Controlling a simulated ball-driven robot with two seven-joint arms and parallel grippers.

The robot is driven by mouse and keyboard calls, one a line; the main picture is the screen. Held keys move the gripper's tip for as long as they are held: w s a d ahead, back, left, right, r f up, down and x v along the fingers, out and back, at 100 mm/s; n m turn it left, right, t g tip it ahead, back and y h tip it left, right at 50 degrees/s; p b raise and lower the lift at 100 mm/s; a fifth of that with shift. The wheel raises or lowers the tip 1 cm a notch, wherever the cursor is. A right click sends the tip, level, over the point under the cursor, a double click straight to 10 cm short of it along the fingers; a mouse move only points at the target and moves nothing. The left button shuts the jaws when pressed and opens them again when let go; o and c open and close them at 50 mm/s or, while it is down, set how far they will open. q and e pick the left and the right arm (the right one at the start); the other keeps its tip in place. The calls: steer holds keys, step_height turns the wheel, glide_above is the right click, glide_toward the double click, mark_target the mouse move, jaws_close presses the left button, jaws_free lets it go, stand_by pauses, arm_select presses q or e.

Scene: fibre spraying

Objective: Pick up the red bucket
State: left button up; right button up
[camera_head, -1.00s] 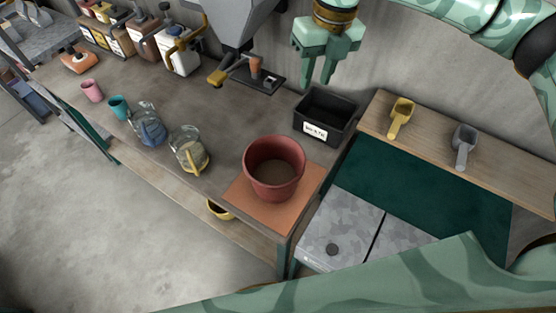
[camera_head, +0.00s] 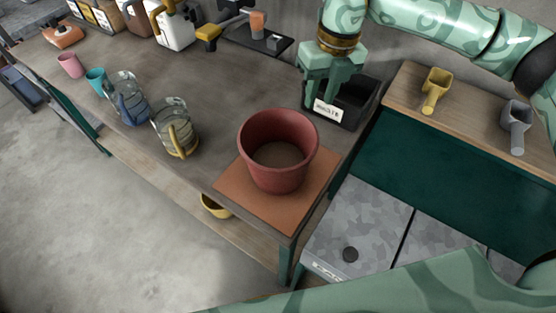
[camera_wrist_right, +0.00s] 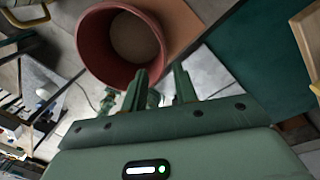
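The red bucket (camera_head: 258,168) stands upright on an orange square mat (camera_head: 247,201) at the end of the brown bench (camera_head: 215,85). Its inside looks brown. My right gripper (camera_head: 322,100) points down beyond the bucket, in front of the black labelled bin, apart from the bucket. In the right wrist view, the two fingers of the right gripper (camera_wrist_right: 160,78) are apart with nothing between them. The bucket (camera_wrist_right: 88,52) shows there just past the fingertips. My left gripper is not in view.
The black bin (camera_head: 357,98) stands close behind my right gripper. Two glass jugs (camera_head: 176,130) stand left of the bucket. A yellow scoop (camera_head: 436,88) and a grey scoop (camera_head: 515,122) lie on the wooden shelf at right. Bench between jugs and bin is clear.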

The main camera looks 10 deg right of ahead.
glide_above(307, 143)
steer(key=f, duration=0.7)
steer(key=shift+d+f+b, duration=0.3)
steer(key=shift+d+f, duration=0.05)
steer(key=shift+d, duration=0.05)
steer(key=f, duration=0.6)
steer(key=shift+w+a+f+b, duration=0.15)
steer(key=shift+a+f+b, duration=0.1)
steer(key=shift+b, duration=0.1)
steer(key=shift+r, duration=0.1)
jaws_close()
steer(key=shift+r, duration=0.1)
